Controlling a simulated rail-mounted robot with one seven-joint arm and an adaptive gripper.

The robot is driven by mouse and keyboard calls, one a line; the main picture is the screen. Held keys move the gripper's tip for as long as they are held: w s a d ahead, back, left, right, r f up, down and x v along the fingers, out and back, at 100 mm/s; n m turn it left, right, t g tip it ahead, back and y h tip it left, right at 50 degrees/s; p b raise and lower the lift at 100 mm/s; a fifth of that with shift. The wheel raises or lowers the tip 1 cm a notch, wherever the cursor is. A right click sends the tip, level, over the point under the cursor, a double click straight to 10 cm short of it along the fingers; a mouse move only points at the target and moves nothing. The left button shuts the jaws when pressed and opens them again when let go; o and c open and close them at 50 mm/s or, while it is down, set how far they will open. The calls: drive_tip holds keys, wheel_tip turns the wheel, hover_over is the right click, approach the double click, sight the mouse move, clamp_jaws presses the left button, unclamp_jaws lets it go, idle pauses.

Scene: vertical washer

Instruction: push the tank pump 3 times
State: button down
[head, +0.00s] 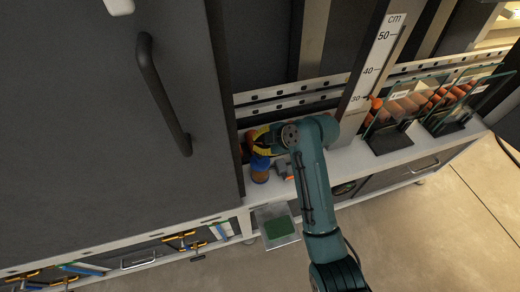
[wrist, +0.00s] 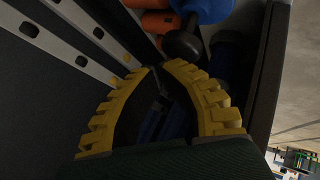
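The tank pump seems to be the small blue-and-orange object on the white ledge. Its blue part (head: 259,163) shows in the head view just below my gripper (head: 262,138). In the wrist view, a black rounded knob (wrist: 183,45) sticks out from a blue body (wrist: 208,10), with orange parts (wrist: 157,21) beside it. My gripper (wrist: 160,67) has yellow ridged fingers that curve in until their tips nearly meet, with nothing seen held. The knob lies just beyond the fingertips; I cannot tell whether they touch.
A large dark cabinet door with a black handle (head: 160,95) stands close on the left. A height ruler (head: 377,55) rises right of my arm. Glass holders (head: 390,135) with orange-brown items stand farther right on the ledge. A grey-orange object (head: 284,168) sits beside the blue one.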

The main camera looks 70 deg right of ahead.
drive_tip(key=shift+f+b, duration=0.65)
drive_tip(key=shift+f, duration=0.75)
idle(0.8)
drive_tip(key=shift+r, duration=0.1)
drive_tip(key=shift+r+p, duration=1.65)
drive_tip(key=shift+p, duration=0.1)
drive_tip(key=shift+r, duration=0.15)
wheel_tip(320, 180, up, 5)
drive_tip(key=p, duration=0.4)
